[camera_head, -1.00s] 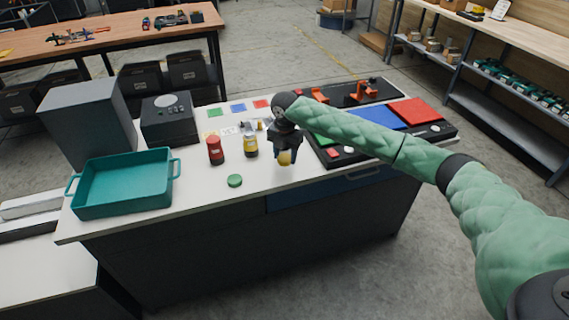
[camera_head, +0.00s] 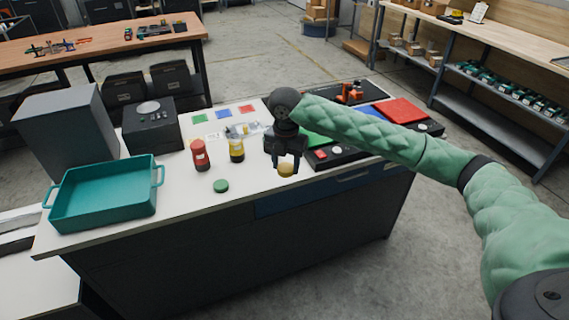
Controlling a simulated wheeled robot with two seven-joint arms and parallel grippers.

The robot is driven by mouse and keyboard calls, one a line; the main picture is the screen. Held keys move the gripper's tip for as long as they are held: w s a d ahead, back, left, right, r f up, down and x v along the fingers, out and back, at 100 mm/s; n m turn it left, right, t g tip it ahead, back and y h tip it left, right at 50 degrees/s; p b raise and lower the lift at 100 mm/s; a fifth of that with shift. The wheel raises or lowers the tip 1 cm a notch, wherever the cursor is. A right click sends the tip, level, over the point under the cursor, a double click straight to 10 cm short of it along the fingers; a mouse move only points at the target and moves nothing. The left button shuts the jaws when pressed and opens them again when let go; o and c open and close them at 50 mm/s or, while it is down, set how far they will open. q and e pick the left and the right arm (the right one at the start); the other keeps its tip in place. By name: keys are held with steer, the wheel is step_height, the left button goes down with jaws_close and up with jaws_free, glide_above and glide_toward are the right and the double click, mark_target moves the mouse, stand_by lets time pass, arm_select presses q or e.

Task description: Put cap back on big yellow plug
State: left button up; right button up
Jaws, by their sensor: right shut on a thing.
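The big yellow plug (camera_head: 237,153) stands upright on the white table, with a yellow body and a dark band. My right gripper (camera_head: 286,168) points down near the table's front edge, to the right of the plug and apart from it. It is shut on a round yellow piece, which looks like the yellow cap (camera_head: 286,171). The fingers hide part of the cap, and I cannot tell its height above the table. My left gripper is not in view.
A red plug (camera_head: 200,156) stands left of the yellow one, and a green cap (camera_head: 221,186) lies in front. A teal tote (camera_head: 103,210) and a dark box (camera_head: 151,128) are at left. A black tray with coloured panels (camera_head: 338,157) lies at right.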

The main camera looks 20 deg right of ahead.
mark_target(278, 170)
stand_by(0.3)
steer(key=m, duration=0.4)
steer(key=a+m, duration=0.1)
steer(key=m, duration=0.2)
steer(key=shift+s+f, duration=0.15)
steer(key=shift+f, duration=0.05)
steer(key=m, duration=0.6)
steer(key=shift+s+a+f+m, duration=0.15)
steer(key=shift+s+a+m, duration=0.05)
steer(key=shift+a+m, duration=0.2)
steer(key=m, duration=0.3)
steer(key=shift+a, duration=0.2)
steer(key=m, duration=0.5)
steer(key=shift+s+a+f, duration=0.15)
steer(key=shift+s+a, duration=0.05)
steer(key=shift+a, duration=0.15)
steer(key=m, duration=0.5)
steer(key=shift+s+a+f+m, duration=0.1)
steer(key=shift+a+m, duration=0.2)
